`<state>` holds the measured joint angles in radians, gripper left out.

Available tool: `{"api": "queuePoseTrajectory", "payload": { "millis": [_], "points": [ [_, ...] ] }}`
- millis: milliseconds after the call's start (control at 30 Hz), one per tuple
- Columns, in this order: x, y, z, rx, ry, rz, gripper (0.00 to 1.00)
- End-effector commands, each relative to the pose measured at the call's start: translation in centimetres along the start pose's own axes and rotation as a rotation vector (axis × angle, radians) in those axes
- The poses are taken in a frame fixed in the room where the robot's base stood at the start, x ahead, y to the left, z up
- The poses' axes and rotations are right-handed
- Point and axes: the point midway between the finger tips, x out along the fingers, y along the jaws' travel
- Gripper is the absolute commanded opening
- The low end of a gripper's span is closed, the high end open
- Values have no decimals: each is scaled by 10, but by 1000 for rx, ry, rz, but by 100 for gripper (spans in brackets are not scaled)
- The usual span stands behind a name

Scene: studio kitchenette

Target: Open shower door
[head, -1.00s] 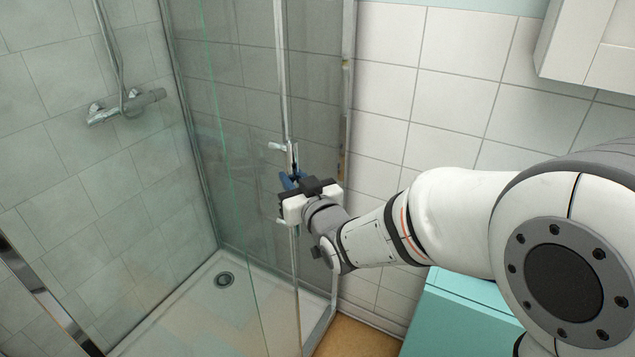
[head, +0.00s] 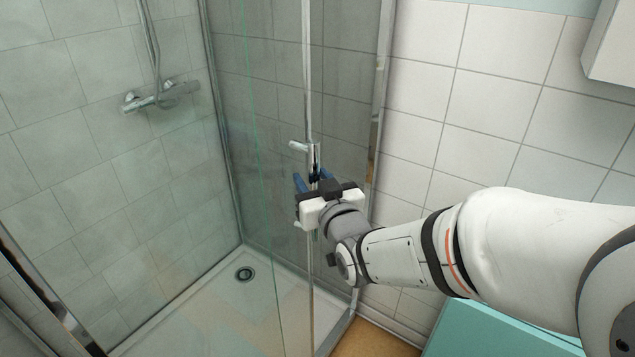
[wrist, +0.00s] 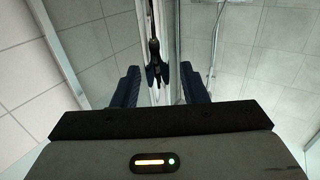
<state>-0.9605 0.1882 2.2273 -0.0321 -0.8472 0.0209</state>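The shower door (head: 290,250) is a clear glass panel with a metal edge strip. Its chrome handle (head: 315,155) sits on that strip, in the middle of the head view. My gripper (head: 312,180) is at the handle, with its blue fingers toward the glass. In the wrist view my gripper (wrist: 158,85) has its two dark blue fingers apart, one on each side of the handle (wrist: 154,60). Gaps show between fingers and handle, so it is open. The handle's lower part is hidden behind my gripper in the head view.
Behind the glass are a shower mixer (head: 160,97) and a white shower tray (head: 205,305) with a drain (head: 244,274). A white tiled wall (head: 480,110) stands at the right. A teal cabinet (head: 470,335) is below my arm, and a white cupboard (head: 610,50) is at upper right.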

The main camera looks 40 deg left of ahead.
Motion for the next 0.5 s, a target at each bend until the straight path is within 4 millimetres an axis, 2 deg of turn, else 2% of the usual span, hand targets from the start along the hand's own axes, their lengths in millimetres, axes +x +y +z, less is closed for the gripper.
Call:
{"api": "queuePoseTrajectory", "payload": {
  "millis": [267,500],
  "points": [
    [-5,0,1,0,-1,1,39],
    [-42,0,1,0,1,1,39]
  ]
}}
